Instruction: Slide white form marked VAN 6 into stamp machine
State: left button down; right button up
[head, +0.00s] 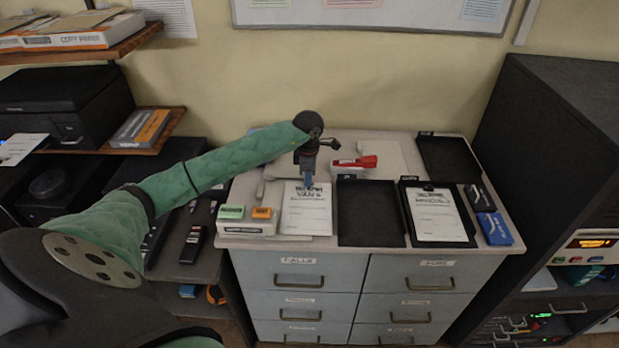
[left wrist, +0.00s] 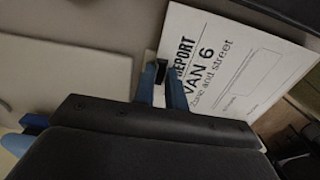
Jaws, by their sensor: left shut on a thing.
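The white form marked VAN 6 (head: 305,212) lies on or just above the cabinet top, its printed heading toward the wall. My left gripper (head: 307,182) reaches down from the wall side and is shut at the form's top edge. In the left wrist view, the blue fingers (left wrist: 163,78) close at the edge of the form (left wrist: 225,75) beside its heading, with a small dark piece between them. A grey box with green and orange blocks on top (head: 247,220) stands just left of the form. I cannot tell for sure which item is the stamp machine. My right gripper is not in view.
An empty black tray (head: 370,212) is right of the form. Another black tray (head: 467,236) holds a clipped white form (head: 436,215). A red-handled item (head: 355,164) stands behind. A blue box (head: 495,229) is at the right edge. A dark cabinet (head: 560,130) rises at right.

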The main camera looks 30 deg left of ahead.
aim_at(287, 184)
pick_arm(q)
jog(key=shift+s+a+b, duration=0.4)
jog(key=shift+s+a, duration=0.2)
jog(key=shift+a, duration=0.4)
jog(key=shift+s+a+b, duration=0.4)
jog(key=shift+s+a, duration=0.2)
jog(key=shift+a, duration=0.35)
jog(key=shift+s+a+b, duration=0.35)
jog(key=shift+a+b, duration=0.1)
jog(key=shift+a, duration=0.15)
dwell(0.7)
jog(key=shift+s+a+b, duration=0.2)
jog(key=shift+a+b, duration=0.1)
jog(key=shift+b, duration=0.15)
dwell(0.4)
jog(key=shift+f+b, duration=0.15)
jog(key=shift+b, duration=0.3)
dwell(0.6)
jog(key=c, duration=1.4)
grip_release()
jog(key=shift+s+a, duration=0.1)
jog(key=shift+a, duration=0.05)
jog(key=o, duration=0.6)
